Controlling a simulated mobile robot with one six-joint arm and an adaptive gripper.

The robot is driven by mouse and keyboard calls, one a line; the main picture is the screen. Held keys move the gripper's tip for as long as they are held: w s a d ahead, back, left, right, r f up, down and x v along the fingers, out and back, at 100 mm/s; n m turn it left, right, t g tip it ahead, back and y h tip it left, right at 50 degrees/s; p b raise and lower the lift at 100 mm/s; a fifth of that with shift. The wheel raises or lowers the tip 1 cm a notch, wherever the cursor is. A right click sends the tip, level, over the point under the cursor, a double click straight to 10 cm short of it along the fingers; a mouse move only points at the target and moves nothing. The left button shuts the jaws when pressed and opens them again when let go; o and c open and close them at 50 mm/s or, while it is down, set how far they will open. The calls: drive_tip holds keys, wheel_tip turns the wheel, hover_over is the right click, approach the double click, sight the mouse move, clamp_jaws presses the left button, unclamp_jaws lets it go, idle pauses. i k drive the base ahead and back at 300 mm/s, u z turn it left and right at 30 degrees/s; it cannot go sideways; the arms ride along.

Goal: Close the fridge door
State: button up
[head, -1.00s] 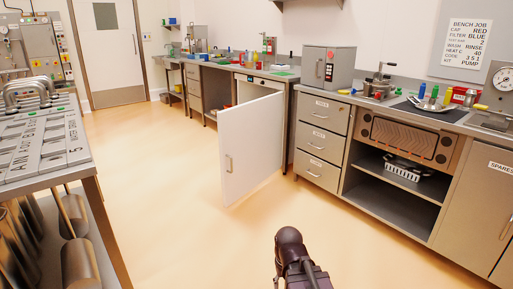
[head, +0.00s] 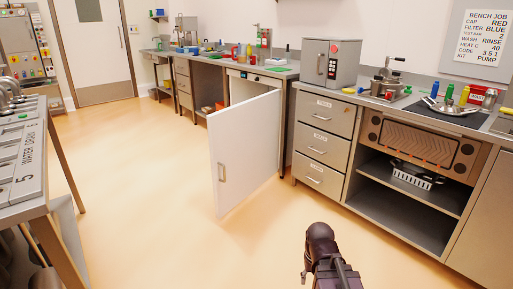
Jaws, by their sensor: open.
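The fridge door (head: 246,150) is white and stands wide open, out into the room from under the counter in the head view. Its right edge is by the fridge, and its free left edge points toward me. A small upright handle (head: 222,172) sits near that free edge. The fridge body (head: 243,88) is partly hidden behind the door. A dark, rounded part of my arm shows at the bottom, right of the door, with floor between them in the picture. My gripper's fingers cannot be made out in this view.
A drawer cabinet (head: 323,141) stands just right of the fridge, with a grey box-shaped appliance (head: 329,63) on its counter. A metal bench (head: 25,165) stands at the left. The orange floor (head: 150,190) between bench and door is clear.

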sight(244, 137)
drive_tip(key=z, duration=0.05)
drive_tip(key=i, duration=1.1)
drive_tip(key=u, duration=0.3)
